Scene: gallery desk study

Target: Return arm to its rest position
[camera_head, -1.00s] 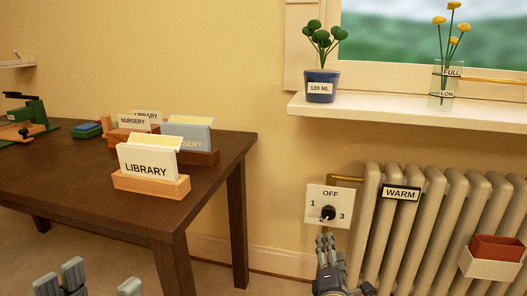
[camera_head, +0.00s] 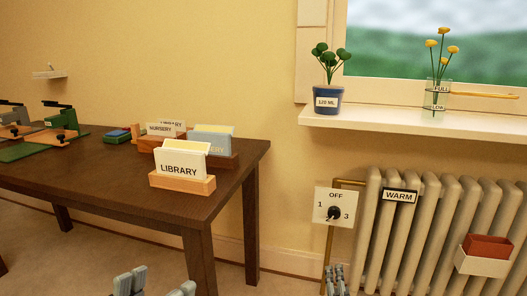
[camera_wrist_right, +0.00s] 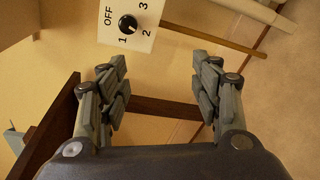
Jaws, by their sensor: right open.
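My right gripper (camera_head: 335,280) is at the bottom edge of the head view, below the white dial plate (camera_head: 335,205) and apart from it. In the right wrist view my right gripper (camera_wrist_right: 165,95) is open, with nothing between its fingers. The dial's black knob (camera_wrist_right: 128,24) shows beyond the fingers at the top of that view; its exact setting is too small to tell. My left gripper (camera_head: 155,286) is at the bottom edge, left of centre. Its fingertips stand apart with nothing seen between them; the rest of it is cut off.
A dark wooden desk (camera_head: 110,190) on the left holds card boxes, including a LIBRARY box (camera_head: 182,182). A radiator (camera_head: 415,240) with a small box (camera_head: 484,262) stands at the right. A windowsill (camera_head: 400,120) above carries a potted plant (camera_head: 327,100) and a flower vase (camera_head: 436,98).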

